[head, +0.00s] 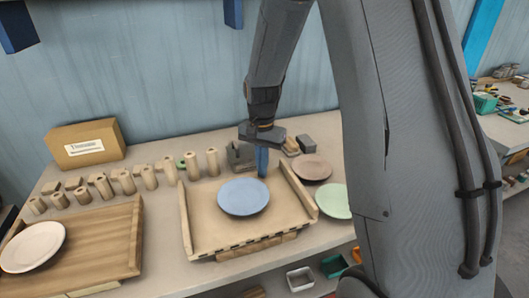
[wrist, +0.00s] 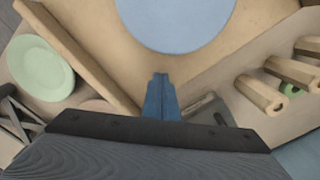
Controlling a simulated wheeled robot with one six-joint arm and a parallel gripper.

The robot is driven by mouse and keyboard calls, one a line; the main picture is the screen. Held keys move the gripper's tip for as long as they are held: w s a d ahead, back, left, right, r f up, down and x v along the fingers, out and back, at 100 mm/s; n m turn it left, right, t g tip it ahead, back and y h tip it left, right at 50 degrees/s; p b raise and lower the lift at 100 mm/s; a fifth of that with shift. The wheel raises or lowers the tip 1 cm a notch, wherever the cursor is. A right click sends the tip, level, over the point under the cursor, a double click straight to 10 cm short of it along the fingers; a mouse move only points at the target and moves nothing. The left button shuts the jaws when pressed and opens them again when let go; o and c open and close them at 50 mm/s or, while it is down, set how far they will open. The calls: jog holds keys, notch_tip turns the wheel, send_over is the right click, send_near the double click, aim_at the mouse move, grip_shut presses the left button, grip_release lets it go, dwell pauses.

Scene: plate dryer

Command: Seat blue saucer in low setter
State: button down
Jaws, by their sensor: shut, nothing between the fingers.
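The blue saucer (head: 243,197) lies face up inside a shallow wooden tray (head: 203,236) with raised side walls. In the wrist view the saucer (wrist: 178,18) is cut off by the top edge. My gripper (head: 262,174) has blue fingers and points down at the far side of the tray, just beyond the saucer's far rim. In the wrist view its fingertips (wrist: 161,76) are together, empty and apart from the saucer. I cannot tell which piece is the low setter; the tray has a notched front edge.
A brown plate (head: 311,167) and a green plate (head: 333,200) lie right of the tray. A white plate (head: 33,247) sits on a wooden board (head: 110,240) at left. Several wooden pegs (head: 150,177) and a cardboard box (head: 86,143) stand behind. Grey blocks (head: 240,155) stand near my gripper.

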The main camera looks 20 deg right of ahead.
aim_at(250, 189)
jog(key=shift+s+a+r+p, duration=0.2)
jog(key=shift+s+a+p, duration=0.2)
jog(key=shift+s+a, duration=0.7)
jog(key=s+a+p, duration=0.2)
jog(key=s+a, duration=0.1)
jog(key=s, duration=0.1)
jog(key=shift+a, duration=0.4)
jog(key=shift+w, duration=0.1)
